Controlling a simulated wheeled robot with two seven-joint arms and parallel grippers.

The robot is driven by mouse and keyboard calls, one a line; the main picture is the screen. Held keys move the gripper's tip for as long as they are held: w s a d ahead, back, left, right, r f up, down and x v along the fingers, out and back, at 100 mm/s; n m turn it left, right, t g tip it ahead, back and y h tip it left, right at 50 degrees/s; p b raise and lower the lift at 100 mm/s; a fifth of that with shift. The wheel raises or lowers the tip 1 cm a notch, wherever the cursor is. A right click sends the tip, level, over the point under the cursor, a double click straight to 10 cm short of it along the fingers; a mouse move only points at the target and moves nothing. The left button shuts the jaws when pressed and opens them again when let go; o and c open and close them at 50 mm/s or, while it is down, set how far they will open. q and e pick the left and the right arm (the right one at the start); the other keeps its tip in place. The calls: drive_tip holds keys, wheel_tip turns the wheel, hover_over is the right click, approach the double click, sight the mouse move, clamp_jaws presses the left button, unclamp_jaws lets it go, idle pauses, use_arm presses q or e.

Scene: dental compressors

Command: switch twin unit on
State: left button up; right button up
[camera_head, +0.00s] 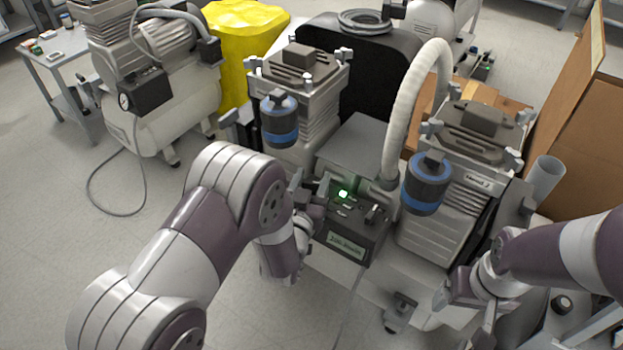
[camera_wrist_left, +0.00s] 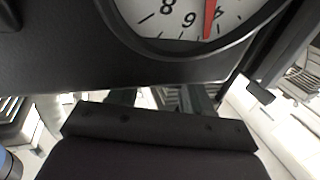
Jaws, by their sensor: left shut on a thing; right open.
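The twin unit has two grey ribbed compressor heads, the left one (camera_head: 300,70) and the right one (camera_head: 470,135), each with a blue-banded filter. Between them sits its dark control box (camera_head: 350,225), with a glowing green light (camera_head: 343,194), small switches and a label plate (camera_head: 346,246). My left gripper (camera_head: 308,222) is at the left side of this box, shut on a part there; its fingertips are mostly hidden. In the left wrist view a dial gauge (camera_wrist_left: 195,15) with a red needle fills the top, close up. My right gripper (camera_head: 465,303) is open, low in front of the right head.
A white ribbed hose (camera_head: 410,110) arches up from the control box. Another compressor (camera_head: 160,85) with a gauge and cable stands at the left, by a yellow bin (camera_head: 238,50). Brown cardboard (camera_head: 570,130) stands at the right.

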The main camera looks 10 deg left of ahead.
use_arm(q)
drive_tip(key=m+h, duration=0.2)
drive_tip(key=h, duration=0.1)
drive_tip(key=shift+a+r, duration=0.1)
drive_tip(key=shift+a, duration=0.1)
drive_tip(key=shift+d+m+g+h+p, duration=0.2)
drive_tip(key=shift+m+g+h+p, duration=0.3)
drive_tip(key=shift+m+h, duration=0.75)
drive_tip(key=shift+n+h, duration=0.25)
drive_tip(key=o, duration=1)
drive_tip(key=shift+c, duration=0.2)
